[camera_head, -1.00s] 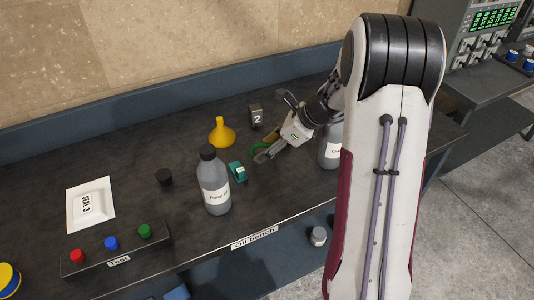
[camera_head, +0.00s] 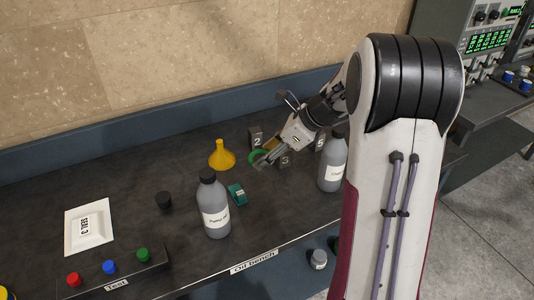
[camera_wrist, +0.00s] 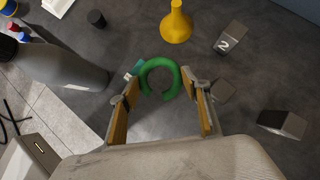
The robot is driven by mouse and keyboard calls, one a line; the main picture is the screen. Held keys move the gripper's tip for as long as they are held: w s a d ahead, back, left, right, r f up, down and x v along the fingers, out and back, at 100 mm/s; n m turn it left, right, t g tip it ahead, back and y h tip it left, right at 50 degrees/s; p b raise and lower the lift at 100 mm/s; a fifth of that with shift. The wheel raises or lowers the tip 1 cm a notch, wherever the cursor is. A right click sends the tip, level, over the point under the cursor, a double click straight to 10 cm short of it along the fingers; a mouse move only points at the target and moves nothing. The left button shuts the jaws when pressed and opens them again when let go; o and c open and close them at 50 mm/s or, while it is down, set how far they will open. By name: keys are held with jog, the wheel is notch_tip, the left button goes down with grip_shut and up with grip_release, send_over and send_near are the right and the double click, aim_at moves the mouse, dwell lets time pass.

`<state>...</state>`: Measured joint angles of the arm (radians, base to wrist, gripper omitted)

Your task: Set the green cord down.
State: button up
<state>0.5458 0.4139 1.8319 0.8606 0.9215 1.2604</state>
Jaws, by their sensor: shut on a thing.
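The green cord (camera_head: 257,156) is a closed-looking ring, held at the tips of my gripper (camera_head: 267,160). In the wrist view the green cord (camera_wrist: 146,72) sits between the two tan-padded fingers of my gripper (camera_wrist: 160,93), which are shut on it with the ring reaching out past the tips. The cord is near the number 2 block (camera_head: 256,138) and the number 3 block (camera_head: 284,160). I cannot tell whether it touches the bench or hangs just above it.
A yellow funnel (camera_head: 221,155) stands left of the cord. A grey bottle (camera_head: 213,205) and a small teal block (camera_head: 237,195) are in front, another bottle (camera_head: 332,172) to the right. A further number block (camera_head: 320,142) stands behind it. Bare bench lies left of the funnel.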

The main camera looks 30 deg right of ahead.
dwell(0.4)
jog(key=w+a+n, duration=0.1)
jog(key=w+a, duration=0.4)
jog(key=a, duration=0.5)
jog(key=w+a+n+g+y, duration=0.1)
jog(key=w+a, duration=0.4)
jog(key=a, duration=0.5)
jog(key=w+a+n, duration=0.1)
jog(key=w+a, duration=0.4)
jog(key=a, duration=0.6)
jog(key=s+a, duration=0.2)
jog(key=a, duration=1)
jog(key=s+a+n+g, duration=0.1)
jog(key=s+a, duration=0.2)
jog(key=a, duration=1)
jog(key=s+a, duration=0.2)
jog(key=a, duration=1)
jog(key=shift+s+a+r+n+g+y, duration=0.15)
jog(key=shift+s+n+g+y, duration=0.1)
jog(key=shift+n+g+y, duration=0.05)
jog(key=shift+f, duration=2.5)
